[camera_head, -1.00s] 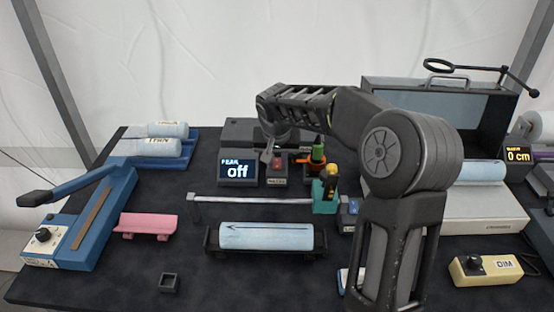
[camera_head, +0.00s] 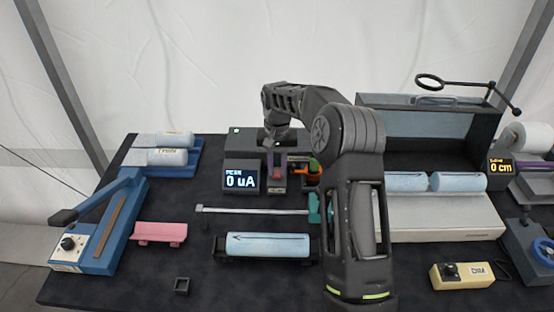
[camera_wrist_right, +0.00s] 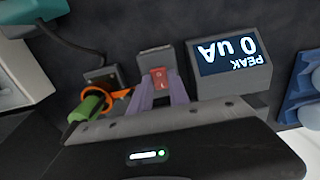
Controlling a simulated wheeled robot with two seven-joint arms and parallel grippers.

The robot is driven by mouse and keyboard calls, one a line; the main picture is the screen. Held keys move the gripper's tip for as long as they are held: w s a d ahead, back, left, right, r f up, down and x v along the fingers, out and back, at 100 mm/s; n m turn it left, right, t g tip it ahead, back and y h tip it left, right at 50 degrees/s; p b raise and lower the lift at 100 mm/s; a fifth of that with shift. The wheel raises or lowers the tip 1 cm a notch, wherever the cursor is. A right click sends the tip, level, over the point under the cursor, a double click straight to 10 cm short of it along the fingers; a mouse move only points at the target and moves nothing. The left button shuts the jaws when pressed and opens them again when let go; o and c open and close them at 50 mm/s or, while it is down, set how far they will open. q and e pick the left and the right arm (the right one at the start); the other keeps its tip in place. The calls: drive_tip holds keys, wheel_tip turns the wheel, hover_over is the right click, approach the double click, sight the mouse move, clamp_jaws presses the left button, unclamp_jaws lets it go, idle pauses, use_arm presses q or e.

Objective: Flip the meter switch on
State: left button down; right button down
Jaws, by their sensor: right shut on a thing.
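The meter display (camera_head: 241,178) reads "0 uA". It also shows upside down in the wrist view (camera_wrist_right: 231,54). The red meter switch (camera_wrist_right: 159,77) sits on a small dark box right beside the display. My right gripper (camera_wrist_right: 160,88) reaches down at the switch box, its two purplish fingers shut on the red switch from both sides. In the head view my right gripper (camera_head: 277,168) partly covers the switch, and its tilt is hard to tell. My left gripper is not in view.
An orange-and-green item (camera_wrist_right: 92,105) stands close beside the switch. A metal rail with a teal end (camera_head: 255,211) and a blue roll (camera_head: 267,243) lie in front.

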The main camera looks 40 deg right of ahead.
sight(277, 174)
drive_tip(key=c, duration=1.2)
unclamp_jaws()
drive_tip(key=shift+c, duration=0.2)
drive_tip(key=shift+r, duration=0.15)
drive_tip(key=shift+w+r, duration=0.1)
drive_tip(key=shift+r, duration=0.2)
wheel_tip(277, 174, up, 7)
drive_tip(key=b, duration=0.2)
drive_tip(key=shift+f, duration=0.1)
